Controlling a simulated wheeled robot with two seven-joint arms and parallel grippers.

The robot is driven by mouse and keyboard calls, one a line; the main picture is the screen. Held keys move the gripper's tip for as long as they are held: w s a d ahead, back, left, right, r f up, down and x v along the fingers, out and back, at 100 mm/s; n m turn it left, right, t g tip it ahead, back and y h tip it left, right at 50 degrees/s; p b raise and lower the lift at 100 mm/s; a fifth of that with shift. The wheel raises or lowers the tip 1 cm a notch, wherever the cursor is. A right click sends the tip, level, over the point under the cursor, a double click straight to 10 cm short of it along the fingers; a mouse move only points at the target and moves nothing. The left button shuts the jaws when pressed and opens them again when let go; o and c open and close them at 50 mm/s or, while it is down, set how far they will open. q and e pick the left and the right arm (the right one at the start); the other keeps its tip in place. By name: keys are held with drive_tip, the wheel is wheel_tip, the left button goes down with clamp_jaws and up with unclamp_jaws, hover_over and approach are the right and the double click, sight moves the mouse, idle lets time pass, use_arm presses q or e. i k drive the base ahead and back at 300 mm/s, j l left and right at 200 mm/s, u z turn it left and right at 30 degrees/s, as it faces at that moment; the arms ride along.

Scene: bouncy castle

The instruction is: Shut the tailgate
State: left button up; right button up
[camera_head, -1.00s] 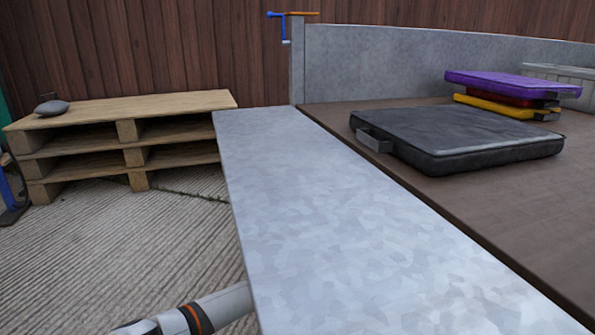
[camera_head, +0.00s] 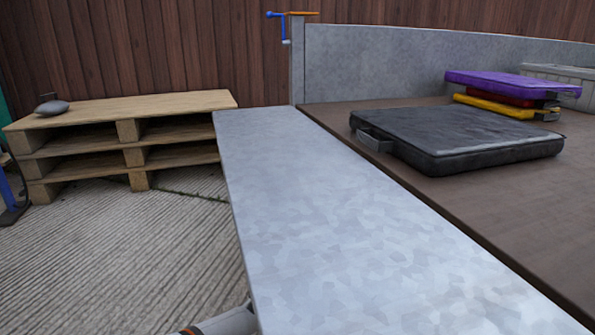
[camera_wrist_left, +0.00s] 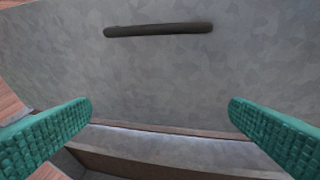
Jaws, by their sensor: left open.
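The tailgate (camera_head: 330,210) is a flat galvanised metal panel lying open, about level with the brown truck bed (camera_head: 470,210). A short length of my left arm shows at the bottom of the head view and passes beneath the tailgate's outer edge; its gripper is hidden there. In the left wrist view my left gripper (camera_wrist_left: 160,103) has its green ribbed fingers wide apart with nothing between them. It faces a grey mottled metal panel (camera_wrist_left: 160,75), apparently the tailgate's underside. A dark bar (camera_wrist_left: 158,30) lies across that panel, beyond the fingertips. My right gripper is not in view.
A black padded case (camera_head: 455,140) lies on the bed near the tailgate hinge line. Purple and yellow pads (camera_head: 510,85) are stacked behind it. A post with a blue latch handle (camera_head: 285,28) stands at the far corner. Wooden pallets (camera_head: 130,130) stand at left on the concrete.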

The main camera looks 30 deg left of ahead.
sight(329, 243)
drive_tip(key=k, duration=1)
